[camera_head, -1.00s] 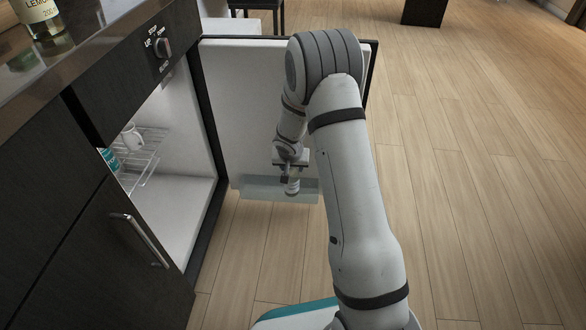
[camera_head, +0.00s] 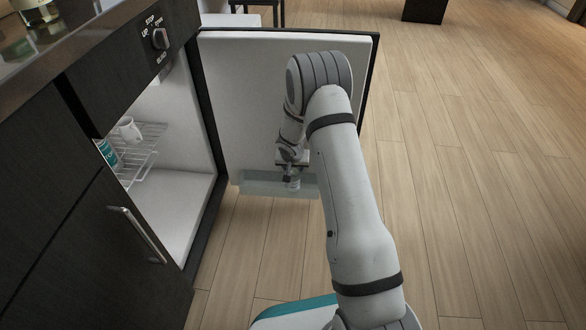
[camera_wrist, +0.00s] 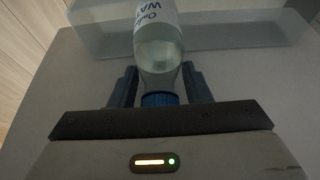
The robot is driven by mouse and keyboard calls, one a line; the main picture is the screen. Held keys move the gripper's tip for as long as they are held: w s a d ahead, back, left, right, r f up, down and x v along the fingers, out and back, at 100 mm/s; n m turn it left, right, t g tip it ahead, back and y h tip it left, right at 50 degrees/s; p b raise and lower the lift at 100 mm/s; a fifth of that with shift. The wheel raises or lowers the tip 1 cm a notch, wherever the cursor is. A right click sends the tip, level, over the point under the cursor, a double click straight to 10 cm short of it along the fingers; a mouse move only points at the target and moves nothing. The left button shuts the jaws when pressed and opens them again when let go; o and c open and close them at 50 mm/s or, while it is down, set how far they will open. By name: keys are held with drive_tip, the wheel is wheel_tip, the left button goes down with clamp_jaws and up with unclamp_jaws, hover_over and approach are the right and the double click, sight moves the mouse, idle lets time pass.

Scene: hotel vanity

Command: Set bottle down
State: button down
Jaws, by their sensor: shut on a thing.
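A clear water bottle with a blue cap (camera_wrist: 160,99) and white label is between my gripper's fingers in the wrist view (camera_wrist: 158,88). My gripper (camera_head: 292,172) is shut on it near the cap, and the bottle's far end runs out of the wrist view. In the head view the bottle (camera_head: 294,183) hangs below the gripper and overlaps the translucent door bin (camera_head: 255,186). The bin also shows in the wrist view (camera_wrist: 232,33). I cannot tell whether the bottle touches the bin's floor.
The white-lined cabinet door (camera_head: 245,100) stands open. Inside the cabinet, a wire shelf (camera_head: 142,160) holds a white mug (camera_head: 129,131) and a teal-labelled item (camera_head: 107,153). A wood counter with another bottle (camera_head: 38,12) is at upper left. The floor on the right is clear.

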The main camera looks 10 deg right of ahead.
drive_tip(key=c, duration=0.7)
unclamp_jaws()
drive_tip(key=shift+c, duration=0.2)
drive_tip(key=s+d+p+v, duration=0.15)
drive_tip(key=p+v, duration=0.25)
drive_tip(key=v, duration=1.7)
drive_tip(key=s+r+n+g, duration=0.1)
drive_tip(key=s+r, duration=0.3)
drive_tip(key=s, duration=0.5)
drive_tip(key=s+r+n+g, duration=0.1)
drive_tip(key=s+r, duration=0.4)
drive_tip(key=s, duration=0.5)
drive_tip(key=s+r+n+g+y, duration=0.1)
drive_tip(key=s+r, duration=0.4)
drive_tip(key=s, duration=0.5)
drive_tip(key=shift+d+r, duration=0.25)
drive_tip(key=shift+d, duration=0.05)
